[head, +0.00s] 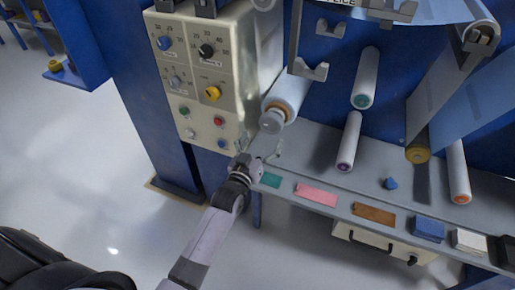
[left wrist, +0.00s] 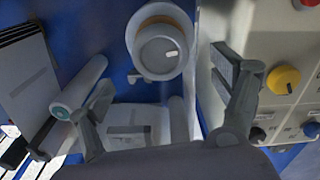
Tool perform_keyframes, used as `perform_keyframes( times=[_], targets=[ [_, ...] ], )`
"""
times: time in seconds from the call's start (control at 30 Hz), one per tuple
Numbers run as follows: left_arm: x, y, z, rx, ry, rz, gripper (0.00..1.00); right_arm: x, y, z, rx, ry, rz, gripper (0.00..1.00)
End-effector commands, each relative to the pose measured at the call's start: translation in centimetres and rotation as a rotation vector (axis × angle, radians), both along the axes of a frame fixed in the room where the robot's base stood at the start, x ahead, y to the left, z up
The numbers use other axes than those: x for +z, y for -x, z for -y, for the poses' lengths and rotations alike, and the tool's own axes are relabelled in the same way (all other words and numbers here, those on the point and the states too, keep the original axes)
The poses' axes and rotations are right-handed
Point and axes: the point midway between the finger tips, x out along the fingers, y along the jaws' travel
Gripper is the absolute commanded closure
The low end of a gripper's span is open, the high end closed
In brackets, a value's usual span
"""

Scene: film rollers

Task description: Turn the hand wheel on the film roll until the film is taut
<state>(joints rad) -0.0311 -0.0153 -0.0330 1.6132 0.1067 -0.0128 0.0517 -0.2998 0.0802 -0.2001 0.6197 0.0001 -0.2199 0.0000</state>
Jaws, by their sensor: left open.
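The hand wheel (head: 272,122) is a pale grey disc on the near end of the film roll (head: 289,94), beside the control panel. In the left wrist view the hand wheel (left wrist: 160,55) faces the camera, with a small white handle mark on its face. My left gripper (head: 260,147) is open and empty, just below and in front of the hand wheel. In the left wrist view its fingers (left wrist: 163,84) are spread wide on either side of the wheel, apart from it. My right gripper is not in view.
The control panel (head: 200,75) with knobs and buttons stands close to the left of the wheel. A grey shelf (head: 310,160) holds a pink pad (head: 317,194), an orange-brown pad (head: 373,214) and a blue block (head: 428,229). Other rollers (head: 349,142) stick out on the right.

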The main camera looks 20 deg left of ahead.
Motion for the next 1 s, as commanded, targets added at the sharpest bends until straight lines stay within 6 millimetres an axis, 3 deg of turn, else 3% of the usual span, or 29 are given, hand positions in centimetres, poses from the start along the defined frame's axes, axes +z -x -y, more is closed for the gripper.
perform_keyframes(
  times=[0.1,0.27,0.83,0.93,1.0],
  targets=[
    [0.0,2.0,-0.1,0.000,0.000,-0.001,0.15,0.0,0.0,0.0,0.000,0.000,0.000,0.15],
    [0.0,3.3,-0.1,-0.001,0.000,0.000,0.15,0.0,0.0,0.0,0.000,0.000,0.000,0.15],
    [-0.1,3.5,-0.1,0.000,0.000,-0.002,0.15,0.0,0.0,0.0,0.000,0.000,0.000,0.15],
    [-1.8,3.8,0.1,-0.006,-0.006,-0.037,0.15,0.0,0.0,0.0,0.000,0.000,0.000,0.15],
    [-4.6,4.3,0.4,-0.015,-0.017,-0.094,0.15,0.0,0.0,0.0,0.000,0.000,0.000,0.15]
  ],
)
